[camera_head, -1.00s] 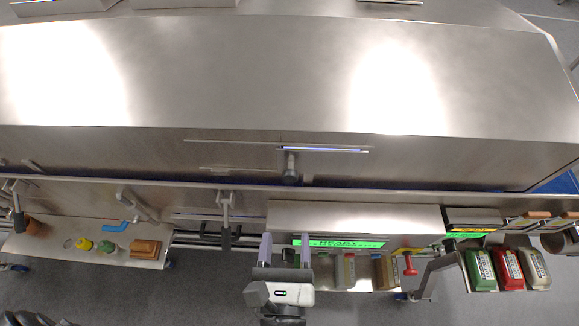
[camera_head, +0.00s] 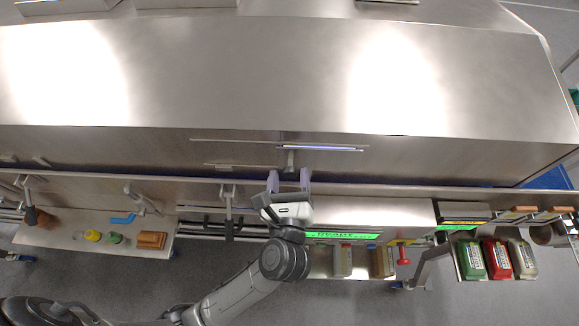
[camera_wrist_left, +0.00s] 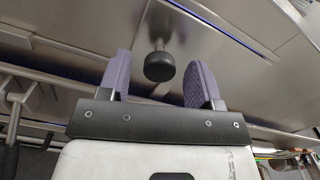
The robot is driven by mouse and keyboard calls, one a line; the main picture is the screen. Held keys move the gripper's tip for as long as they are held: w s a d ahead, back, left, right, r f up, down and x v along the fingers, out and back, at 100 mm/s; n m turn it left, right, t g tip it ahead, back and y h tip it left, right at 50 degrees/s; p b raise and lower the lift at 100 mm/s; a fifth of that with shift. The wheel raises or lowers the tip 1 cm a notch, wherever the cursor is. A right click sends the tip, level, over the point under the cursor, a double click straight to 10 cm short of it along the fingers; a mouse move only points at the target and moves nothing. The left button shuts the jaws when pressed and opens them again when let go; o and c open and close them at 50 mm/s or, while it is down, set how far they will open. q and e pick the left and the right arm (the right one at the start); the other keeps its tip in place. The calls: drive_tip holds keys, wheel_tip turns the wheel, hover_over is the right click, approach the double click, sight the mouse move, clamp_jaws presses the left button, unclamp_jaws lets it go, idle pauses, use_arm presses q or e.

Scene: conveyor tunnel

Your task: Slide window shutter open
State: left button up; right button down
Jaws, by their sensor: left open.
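The window shutter (camera_head: 240,150) is a flat steel panel in the front wall of the tunnel, with a thin glowing slit (camera_head: 322,148) at its upper right. Its handle, a short stem with a dark round knob, sticks out below the slit (camera_head: 290,160). In the left wrist view the knob (camera_wrist_left: 159,67) shows between and just beyond the purple finger pads. My left gripper (camera_head: 289,178) is open, its fingers on either side of the knob, without visible contact. My right gripper is not in view.
A steel ledge (camera_head: 400,192) runs along the tunnel below the shutter. A green-lit display (camera_head: 342,236) lies right of my wrist. Grey lever handles (camera_head: 228,205) stand to the left. Green, red and beige containers (camera_head: 500,260) sit at the lower right.

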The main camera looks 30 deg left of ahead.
use_arm(q)
drive_tip(key=shift+x, duration=0.85)
drive_tip(key=shift+c, duration=0.2)
clamp_jaws()
